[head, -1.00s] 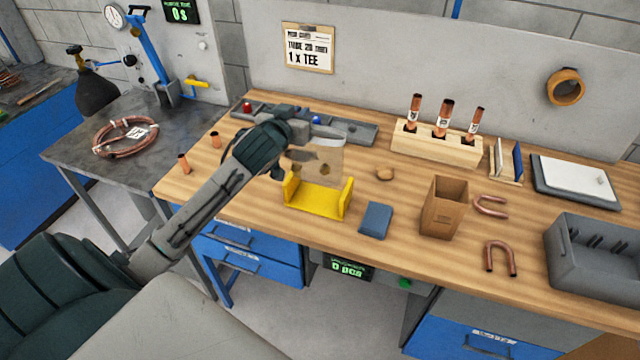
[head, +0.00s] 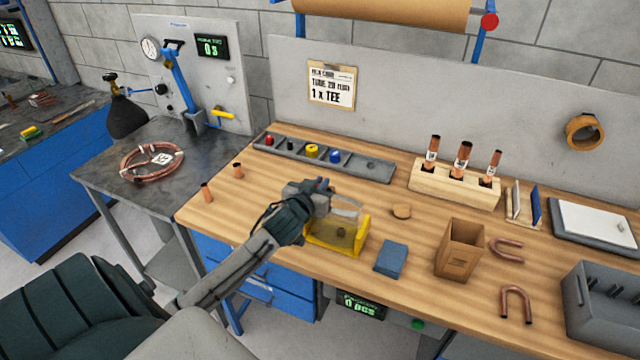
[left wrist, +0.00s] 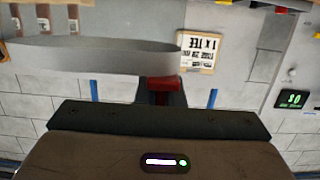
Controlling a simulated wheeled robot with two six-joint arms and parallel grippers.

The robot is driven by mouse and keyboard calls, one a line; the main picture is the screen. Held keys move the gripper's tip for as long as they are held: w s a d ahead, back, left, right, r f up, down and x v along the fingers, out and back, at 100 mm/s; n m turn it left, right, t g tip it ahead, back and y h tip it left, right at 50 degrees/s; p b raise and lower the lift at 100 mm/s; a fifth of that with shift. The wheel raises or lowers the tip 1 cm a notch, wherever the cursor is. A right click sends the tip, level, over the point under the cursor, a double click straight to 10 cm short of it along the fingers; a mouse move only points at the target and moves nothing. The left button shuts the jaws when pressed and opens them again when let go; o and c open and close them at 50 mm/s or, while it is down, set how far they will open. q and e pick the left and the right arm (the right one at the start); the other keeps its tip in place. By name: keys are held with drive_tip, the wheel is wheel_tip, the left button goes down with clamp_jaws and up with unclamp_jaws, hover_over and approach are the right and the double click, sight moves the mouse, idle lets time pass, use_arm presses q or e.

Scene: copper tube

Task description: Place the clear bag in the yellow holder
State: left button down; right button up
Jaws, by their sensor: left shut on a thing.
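My left gripper (head: 327,190) reaches in from the left, shut on the top edge of the clear bag (head: 347,211). The bag hangs upright and see-through, with a small dark item low inside it. The yellow holder (head: 359,245) stands at the front of the bench; the bag overlaps it, its lower part between the holder's sides. I cannot tell whether the bag's bottom touches the holder's base. In the left wrist view a pale curved band (left wrist: 90,55), likely the bag's rim, crosses in front of the gripper. My right gripper is not in view.
A blue pad (head: 391,258) and a brown open box (head: 459,250) stand right of the holder. A parts tray (head: 377,170) lies behind. A wooden rack (head: 455,187) holds copper tubes. Copper U-bends (head: 516,302) lie at right.

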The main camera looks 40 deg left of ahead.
use_arm(q)
drive_tip(key=c, duration=1.5)
unclamp_jaws()
drive_tip(key=shift+w+f, duration=0.1)
drive_tip(key=shift+f, duration=0.05)
drive_tip(key=shift+c, duration=0.2)
drive_tip(key=shift+r, duration=0.2)
drive_tip(key=shift+s, duration=0.35)
drive_tip(key=b+v, duration=0.3)
drive_tip(key=v, duration=0.8)
drive_tip(key=shift+s, duration=0.2)
drive_tip(key=shift+d+r, duration=0.1)
